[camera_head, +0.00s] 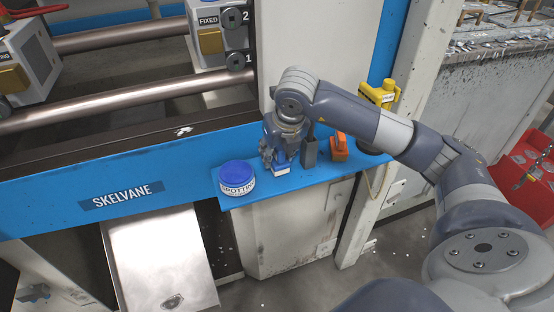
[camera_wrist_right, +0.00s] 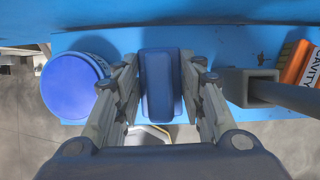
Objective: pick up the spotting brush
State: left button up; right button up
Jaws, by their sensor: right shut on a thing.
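The spotting brush (camera_head: 282,168) is blue with a pale lower end and is at the blue shelf, right of the blue-lidded tub. In the wrist view its blue body (camera_wrist_right: 160,85) stands between the two fingers. My right gripper (camera_head: 281,153) comes from above and is shut on it, hiding much of it in the head view. I cannot tell whether the brush still touches the shelf. My left gripper is not in view.
A round tub labelled SPOTTING (camera_head: 237,178) stands left on the blue shelf (camera_head: 262,194). Right of the brush are a grey square tube (camera_head: 310,153) and an orange block (camera_head: 339,145). A yellow tool (camera_head: 377,93) stands behind my right forearm.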

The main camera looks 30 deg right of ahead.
jog(key=s+a+r+b, duration=0.1)
jog(key=s+a+b, duration=0.1)
jog(key=s+b, duration=0.2)
jog(key=s+a+r+b, duration=0.1)
jog(key=s+a+b, duration=0.2)
jog(key=s, duration=0.8)
jog(key=shift+s+r+b, duration=0.15)
jog(key=shift+r+b, duration=0.15)
jog(key=shift+b, duration=0.35)
jog(key=o, duration=0.4)
jog(key=shift+c, duration=1.1)
